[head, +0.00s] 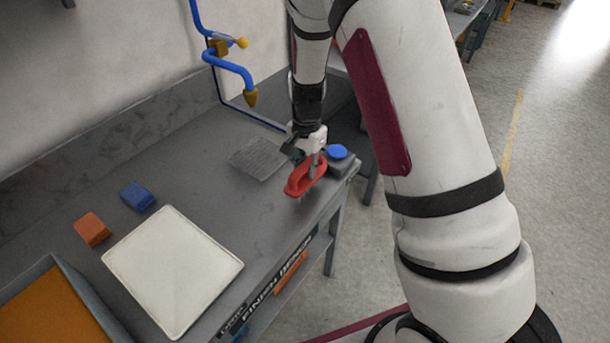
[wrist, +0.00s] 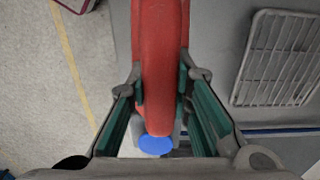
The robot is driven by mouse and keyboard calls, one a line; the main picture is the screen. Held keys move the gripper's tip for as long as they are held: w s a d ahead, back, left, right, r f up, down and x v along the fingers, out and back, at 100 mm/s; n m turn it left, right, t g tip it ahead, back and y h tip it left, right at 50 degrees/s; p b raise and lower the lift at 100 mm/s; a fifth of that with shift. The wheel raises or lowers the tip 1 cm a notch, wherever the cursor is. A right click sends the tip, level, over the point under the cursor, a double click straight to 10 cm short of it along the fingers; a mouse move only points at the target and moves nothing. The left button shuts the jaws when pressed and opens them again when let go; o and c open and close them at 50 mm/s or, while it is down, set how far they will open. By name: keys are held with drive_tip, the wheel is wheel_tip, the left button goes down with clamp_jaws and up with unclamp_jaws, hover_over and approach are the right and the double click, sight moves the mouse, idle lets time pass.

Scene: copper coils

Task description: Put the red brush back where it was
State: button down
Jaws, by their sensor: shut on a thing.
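The red brush (head: 305,178) is in my gripper (head: 309,160) near the far right end of the workbench. It has a looped red handle, and its bristles point down. In the head view it looks close to the bench top; I cannot tell whether it touches. In the wrist view my gripper (wrist: 158,100) is shut on the red handle (wrist: 160,60), with one green-padded finger on each side. The place where the brush was before is not marked in these frames.
A dark box with a blue button (head: 338,152) stands just behind the brush. A wire rack (head: 258,158) lies to its left. A white tray (head: 172,270), a blue block (head: 137,196) and an orange block (head: 93,229) are further left. A blue pipe (head: 228,66) hangs above.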

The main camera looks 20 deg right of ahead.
sight(305, 176)
drive_tip(key=shift+w+a+f, duration=0.1)
drive_tip(key=shift+w+f, duration=0.2)
drive_tip(key=shift+f, duration=0.05)
drive_tip(key=shift+f+p, duration=0.35)
drive_tip(key=shift+f, duration=1.1)
drive_tip(key=shift+f, duration=0.1)
drive_tip(key=c, duration=1.4)
unclamp_jaws()
drive_tip(key=shift+c, duration=0.2)
